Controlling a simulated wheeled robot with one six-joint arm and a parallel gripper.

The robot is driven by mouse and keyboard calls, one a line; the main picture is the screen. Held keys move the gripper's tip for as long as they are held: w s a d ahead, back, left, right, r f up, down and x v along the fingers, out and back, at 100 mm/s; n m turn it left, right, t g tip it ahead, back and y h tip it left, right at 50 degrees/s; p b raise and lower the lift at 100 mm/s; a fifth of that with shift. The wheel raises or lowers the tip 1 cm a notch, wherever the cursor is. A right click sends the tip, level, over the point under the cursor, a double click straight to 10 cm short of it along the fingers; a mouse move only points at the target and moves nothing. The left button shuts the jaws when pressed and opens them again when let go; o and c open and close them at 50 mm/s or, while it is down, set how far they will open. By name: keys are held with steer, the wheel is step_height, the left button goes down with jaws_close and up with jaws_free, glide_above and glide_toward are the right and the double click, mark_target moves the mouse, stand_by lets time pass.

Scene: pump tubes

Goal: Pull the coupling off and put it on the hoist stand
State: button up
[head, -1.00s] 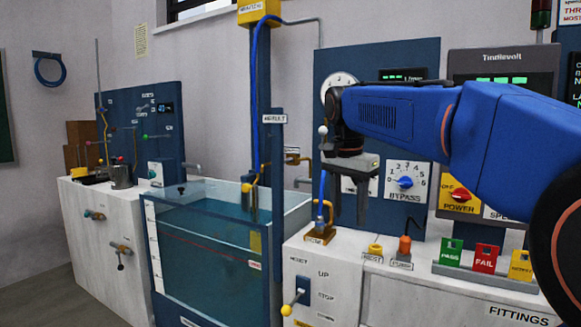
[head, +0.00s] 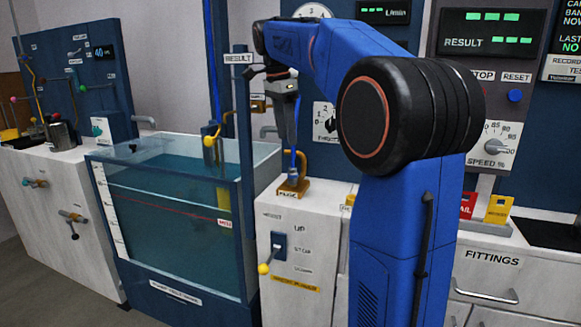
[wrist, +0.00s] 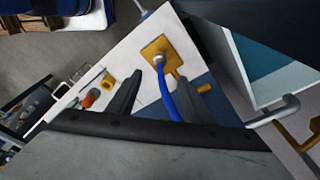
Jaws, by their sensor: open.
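A silver coupling (wrist: 159,60) sits at the end of a blue hose (wrist: 166,95), over a square yellow plate (wrist: 153,45) in the wrist view. In the head view, the yellow stand (head: 292,188) is on the white cabinet, with the hose (head: 303,163) rising from it. My gripper (wrist: 160,78) is open and points down, its fingers on either side of the hose in the wrist view. I cannot tell whether they touch it. In the head view my gripper (head: 289,142) is just above the stand. Which fixture is the hoist stand is unclear.
A water tank (head: 175,200) stands left of the cabinet. A lever switch (head: 279,245) is on the cabinet front. A yellow ring (wrist: 109,79) and an orange part (wrist: 88,101) lie nearby. My arm hides part of the counter.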

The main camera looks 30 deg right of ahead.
mark_target(292, 171)
steer(key=f, duration=0.4)
steer(key=d+f, duration=0.1)
steer(key=f, duration=0.3)
steer(key=d+f, duration=0.1)
steer(key=f, duration=0.4)
steer(key=shift+s, duration=0.15)
jaws_close()
steer(key=c, duration=1)
jaws_free()
jaws_close()
steer(key=shift+r, duration=0.8)
steer(key=shift+r, duration=1.85)
